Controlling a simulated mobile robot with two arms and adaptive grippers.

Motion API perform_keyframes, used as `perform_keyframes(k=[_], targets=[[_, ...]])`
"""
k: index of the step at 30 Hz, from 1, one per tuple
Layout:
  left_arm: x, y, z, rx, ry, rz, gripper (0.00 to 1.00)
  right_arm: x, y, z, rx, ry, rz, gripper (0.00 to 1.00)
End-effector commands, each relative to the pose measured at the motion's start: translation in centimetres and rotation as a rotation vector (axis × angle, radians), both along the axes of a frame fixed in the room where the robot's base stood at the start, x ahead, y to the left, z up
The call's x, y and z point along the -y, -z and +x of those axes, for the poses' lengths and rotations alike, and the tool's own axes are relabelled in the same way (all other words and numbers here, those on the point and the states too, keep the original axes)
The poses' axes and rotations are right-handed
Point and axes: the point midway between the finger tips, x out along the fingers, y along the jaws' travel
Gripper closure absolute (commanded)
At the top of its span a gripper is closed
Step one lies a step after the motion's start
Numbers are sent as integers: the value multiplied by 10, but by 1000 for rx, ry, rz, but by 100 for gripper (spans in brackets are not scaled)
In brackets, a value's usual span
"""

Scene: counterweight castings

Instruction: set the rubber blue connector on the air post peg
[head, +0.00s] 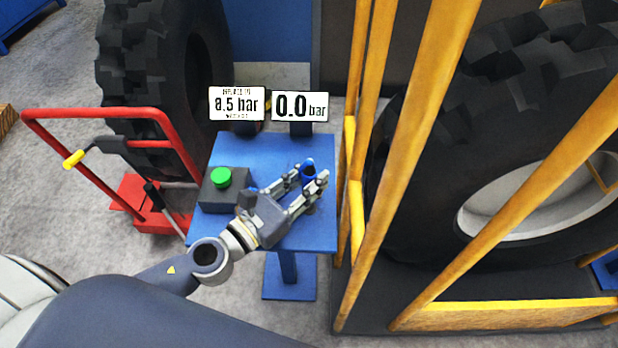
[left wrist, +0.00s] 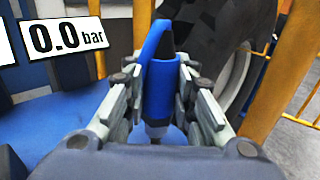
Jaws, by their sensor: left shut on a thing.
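The blue connector (head: 308,171) is held upright between the fingers of my left gripper (head: 309,180), over the right part of the blue air post top (head: 318,226). In the left wrist view the blue connector (left wrist: 160,88) stands between both fingers of my left gripper (left wrist: 160,95), with a dark opening near its top. A short grey metal piece (left wrist: 155,131) shows under it; I cannot tell whether this is the peg or part of the connector. The peg is not clearly visible otherwise. My right gripper is not in view.
A dark box with a green button (head: 221,178) stands on the post top, left of my gripper. Two displays (head: 237,103) read 8.5 bar and 0.0 bar behind. Yellow cage bars (head: 356,200) stand close on the right, around a large tyre (head: 430,190). A red trolley (head: 130,190) is at left.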

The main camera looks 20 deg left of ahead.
Motion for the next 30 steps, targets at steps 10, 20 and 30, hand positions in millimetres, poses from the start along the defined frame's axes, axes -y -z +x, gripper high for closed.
perform_keyframes(k=[10, 20, 30], targets=[[0, -1, 0, 1, 0, 0, 96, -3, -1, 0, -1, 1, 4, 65], [0, 4, 0, 1, 0, 0, 96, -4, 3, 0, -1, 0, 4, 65], [0, 13, 0, 1, 0, 0, 96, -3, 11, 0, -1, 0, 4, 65]])
